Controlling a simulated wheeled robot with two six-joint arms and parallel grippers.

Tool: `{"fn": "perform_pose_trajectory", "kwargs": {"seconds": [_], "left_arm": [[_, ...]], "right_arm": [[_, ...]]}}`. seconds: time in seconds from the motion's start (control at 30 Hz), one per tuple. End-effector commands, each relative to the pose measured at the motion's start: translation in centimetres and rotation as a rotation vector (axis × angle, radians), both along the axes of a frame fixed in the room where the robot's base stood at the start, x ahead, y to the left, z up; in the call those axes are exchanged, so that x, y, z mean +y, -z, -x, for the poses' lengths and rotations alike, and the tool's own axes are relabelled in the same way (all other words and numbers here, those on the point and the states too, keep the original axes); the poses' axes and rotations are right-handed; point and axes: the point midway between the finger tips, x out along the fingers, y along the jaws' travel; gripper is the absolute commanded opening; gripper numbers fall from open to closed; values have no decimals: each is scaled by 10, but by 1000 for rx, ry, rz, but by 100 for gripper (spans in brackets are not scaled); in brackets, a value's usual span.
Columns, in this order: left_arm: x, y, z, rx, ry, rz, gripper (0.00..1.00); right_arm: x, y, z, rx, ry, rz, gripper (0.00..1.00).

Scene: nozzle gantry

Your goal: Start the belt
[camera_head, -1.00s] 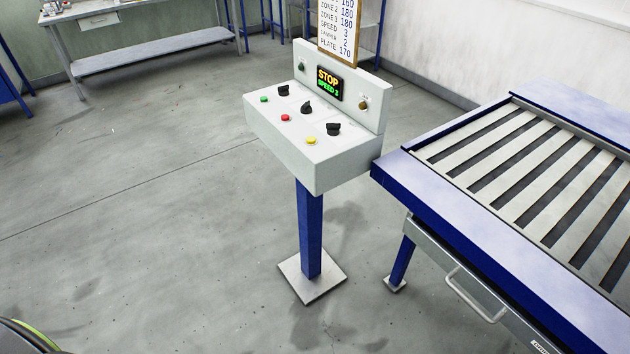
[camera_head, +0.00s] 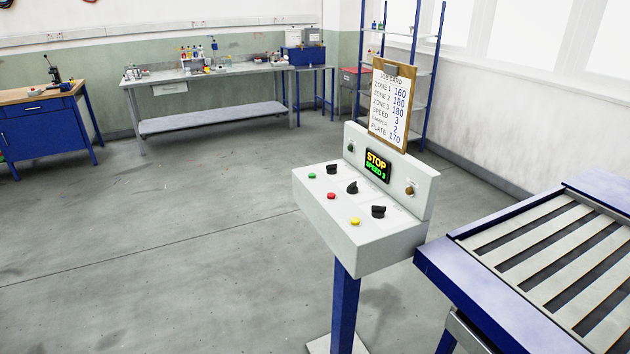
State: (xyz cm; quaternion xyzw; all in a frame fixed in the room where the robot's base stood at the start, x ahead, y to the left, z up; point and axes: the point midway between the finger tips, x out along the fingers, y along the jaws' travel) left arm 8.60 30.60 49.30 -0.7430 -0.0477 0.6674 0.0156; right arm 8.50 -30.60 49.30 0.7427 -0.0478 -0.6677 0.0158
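The control box (camera_head: 360,225) stands on a blue post, right of the middle in the head view. On its sloped top are a green button (camera_head: 312,176), a red button (camera_head: 331,196) and a yellow button (camera_head: 355,221), with three black knobs beside them. Its display (camera_head: 377,165) reads "STOP" in orange and "SPEED 3" in green. A small green fitting (camera_head: 351,147) and a brass-coloured switch (camera_head: 409,191) sit on the back panel. A job card (camera_head: 391,108) on a clipboard above lists zones, speed 3 and plate 170. Neither of my grippers shows.
A slatted blue-framed table (camera_head: 540,255) stands close to the right of the box. A grey workbench (camera_head: 215,75) with small items and a wooden-topped blue bench (camera_head: 45,125) stand at the back. Shelving (camera_head: 425,70) is behind the box. The floor at left is clear.

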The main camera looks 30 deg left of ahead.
Motion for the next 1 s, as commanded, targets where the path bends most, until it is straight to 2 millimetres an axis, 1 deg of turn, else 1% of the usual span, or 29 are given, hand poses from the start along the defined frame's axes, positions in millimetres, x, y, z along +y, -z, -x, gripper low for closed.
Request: {"fn": "perform_pose_trajectory", "kwargs": {"seconds": [0.47, 0.9, 0.93, 1.0], "left_arm": [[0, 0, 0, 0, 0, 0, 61], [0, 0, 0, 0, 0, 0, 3], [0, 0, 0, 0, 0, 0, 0], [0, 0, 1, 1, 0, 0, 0]], "right_arm": [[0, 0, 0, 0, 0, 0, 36], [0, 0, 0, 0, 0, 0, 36], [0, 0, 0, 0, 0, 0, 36], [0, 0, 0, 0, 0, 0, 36]]}}
